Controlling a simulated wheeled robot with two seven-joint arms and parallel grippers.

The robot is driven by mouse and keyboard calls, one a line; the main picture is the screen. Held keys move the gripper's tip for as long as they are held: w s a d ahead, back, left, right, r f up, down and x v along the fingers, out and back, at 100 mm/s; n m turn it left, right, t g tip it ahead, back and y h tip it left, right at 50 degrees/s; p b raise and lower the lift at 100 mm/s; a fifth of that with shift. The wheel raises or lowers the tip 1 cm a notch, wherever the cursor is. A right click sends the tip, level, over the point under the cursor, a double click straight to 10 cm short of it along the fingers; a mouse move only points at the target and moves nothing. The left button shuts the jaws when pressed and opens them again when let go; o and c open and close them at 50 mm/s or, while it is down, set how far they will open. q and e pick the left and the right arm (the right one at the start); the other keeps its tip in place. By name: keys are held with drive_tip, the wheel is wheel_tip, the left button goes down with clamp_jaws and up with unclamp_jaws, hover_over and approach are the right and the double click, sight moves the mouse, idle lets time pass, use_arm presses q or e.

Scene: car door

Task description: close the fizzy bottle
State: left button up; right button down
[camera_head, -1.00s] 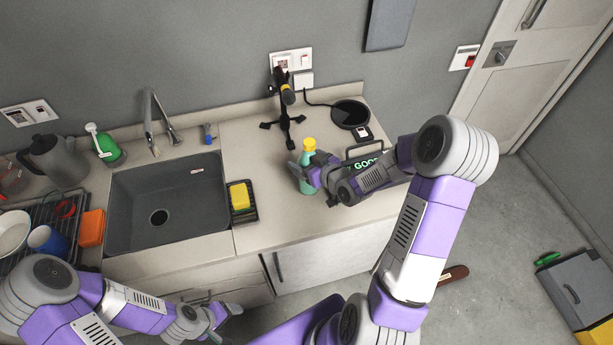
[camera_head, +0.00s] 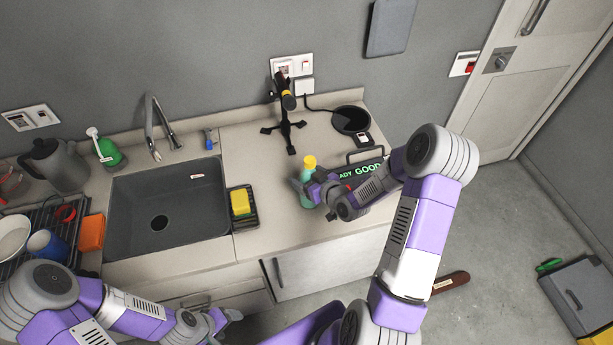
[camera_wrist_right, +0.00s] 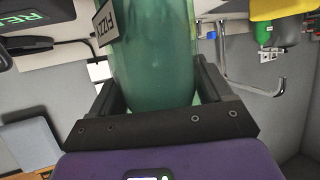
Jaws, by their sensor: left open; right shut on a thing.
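The fizzy bottle is green (camera_head: 304,192) with a yellow cap (camera_head: 309,162) at its top. It is upright at the counter's right part; I cannot tell if its base touches the counter. My right gripper (camera_head: 318,190) is shut around its body from the right. In the right wrist view the green bottle (camera_wrist_right: 152,60) stands between the gripper's two dark fingers (camera_wrist_right: 155,95), with part of a "FIZZ" label showing. I cannot tell how tightly the cap sits. My left gripper (camera_head: 228,318) is open and empty, low in front of the drawers.
A dark sink (camera_head: 165,205) and a yellow sponge (camera_head: 241,203) in a black holder lie left of the bottle. A black stand (camera_head: 286,125) and a round black pad (camera_head: 351,120) are behind. A lit sign (camera_head: 365,170) stands close behind my right arm.

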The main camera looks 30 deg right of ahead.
drive_tip(key=shift+r, duration=0.1)
unclamp_jaws()
drive_tip(key=shift+f, duration=0.2)
drive_tip(key=shift+r, duration=0.1)
drive_tip(key=shift+s+r, duration=0.15)
drive_tip(key=shift+s, duration=0.1)
drive_tip(key=p+v, duration=0.4)
drive_tip(key=v, duration=0.7)
drive_tip(key=shift+s, duration=0.3)
